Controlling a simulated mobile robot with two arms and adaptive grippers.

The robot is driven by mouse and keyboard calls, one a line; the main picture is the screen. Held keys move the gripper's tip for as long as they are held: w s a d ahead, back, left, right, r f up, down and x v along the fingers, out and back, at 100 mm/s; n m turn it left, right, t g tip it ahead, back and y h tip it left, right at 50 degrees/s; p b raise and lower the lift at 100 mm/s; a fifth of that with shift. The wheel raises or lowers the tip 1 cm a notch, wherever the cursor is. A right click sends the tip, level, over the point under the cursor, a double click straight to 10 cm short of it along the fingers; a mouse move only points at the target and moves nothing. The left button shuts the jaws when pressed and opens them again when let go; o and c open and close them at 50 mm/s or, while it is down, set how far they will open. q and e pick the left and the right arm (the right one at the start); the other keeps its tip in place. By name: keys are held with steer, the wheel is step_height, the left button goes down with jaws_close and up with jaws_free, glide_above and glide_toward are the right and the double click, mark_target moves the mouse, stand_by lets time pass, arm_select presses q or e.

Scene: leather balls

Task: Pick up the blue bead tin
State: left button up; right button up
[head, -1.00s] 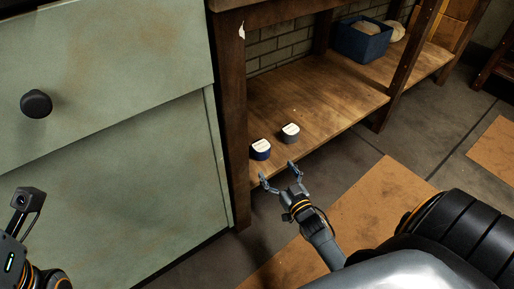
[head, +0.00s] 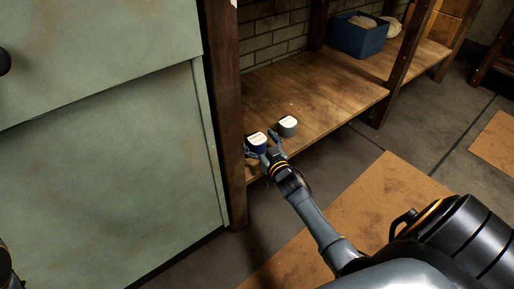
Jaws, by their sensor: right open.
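The blue bead tin (head: 257,140), with a white lid, stands upright on the low wooden shelf (head: 320,95) near its front left corner. My right gripper (head: 262,147) is open and at the tin, with one finger on its left side and one on its right. I cannot tell whether the fingers touch it. The gripper hides the lower part of the tin. My left gripper is not in view; only a dark bit of my left arm shows at the bottom left edge.
A grey tin (head: 288,126) with a white lid stands just right of the blue one. A wooden post (head: 224,120) and a green cabinet (head: 110,170) are close on the left. A blue bin (head: 358,38) stands farther back on the shelf.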

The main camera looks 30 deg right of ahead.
steer(key=shift+w, duration=0.1)
steer(key=shift+c, duration=0.3)
steer(key=c, duration=1.3)
steer(key=shift+r, duration=0.15)
